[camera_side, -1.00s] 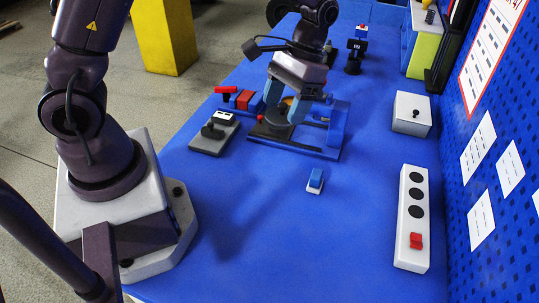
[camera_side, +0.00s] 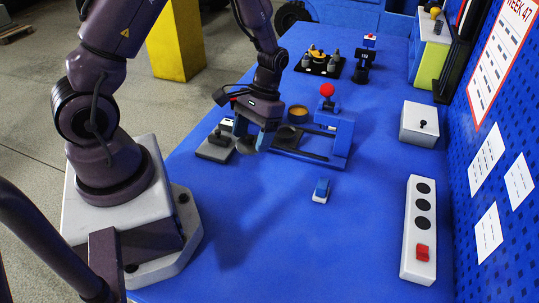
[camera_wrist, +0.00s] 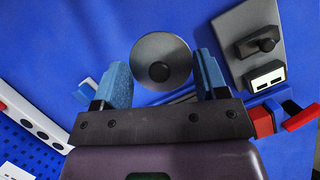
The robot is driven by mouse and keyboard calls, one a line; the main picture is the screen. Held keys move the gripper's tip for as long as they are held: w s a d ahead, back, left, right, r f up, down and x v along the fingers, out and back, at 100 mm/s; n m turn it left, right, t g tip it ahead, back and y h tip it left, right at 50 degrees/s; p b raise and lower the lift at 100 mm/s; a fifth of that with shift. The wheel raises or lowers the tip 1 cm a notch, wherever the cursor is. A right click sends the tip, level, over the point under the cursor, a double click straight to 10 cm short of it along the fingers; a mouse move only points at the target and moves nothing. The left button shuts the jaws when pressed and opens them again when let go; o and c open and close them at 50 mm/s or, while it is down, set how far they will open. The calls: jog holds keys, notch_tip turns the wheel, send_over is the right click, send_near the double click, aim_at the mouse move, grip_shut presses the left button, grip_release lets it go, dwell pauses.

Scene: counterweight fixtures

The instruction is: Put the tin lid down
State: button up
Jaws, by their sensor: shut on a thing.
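The tin lid is a round grey disc with a black knob at its centre. In the wrist view the lid (camera_wrist: 178,50) sits between the two blue fingers of my gripper (camera_wrist: 160,78), which is shut on its rim. In the side view my gripper (camera_side: 254,140) hangs left of the blue fixture, and the lid (camera_side: 244,146) shows as a dark disc, partly hidden by the fingers. I cannot tell whether the lid touches the table. An open tin with an orange-brown inside (camera_side: 297,113) stands at the fixture (camera_side: 341,140).
A grey plate with a black knob (camera_side: 212,150) lies close left of my gripper. The fixture carries a red ball (camera_side: 327,90). A blue-and-white switch (camera_side: 321,191), a power strip (camera_side: 418,230) and a white box (camera_side: 419,124) stand to the right.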

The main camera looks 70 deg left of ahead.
send_over(267, 166)
jog(key=f, duration=0.5)
jog(key=shift+w+a+f, duration=0.2)
jog(key=shift+w+f, duration=0.2)
jog(key=shift+f, duration=0.75)
jog(key=shift+w+f, duration=0.1)
jog(key=shift+f, duration=0.8)
jog(key=shift+f, duration=0.1)
jog(key=shift+f, duration=0.55)
jog(key=o, duration=0.8)
jog(key=shift+r, duration=0.5)
jog(key=shift+o, duration=0.5)
jog(key=v, duration=1.2)
jog(key=shift+r, duration=0.15)
jog(key=shift+w+a, duration=0.1)
jog(key=shift+a, duration=0.05)
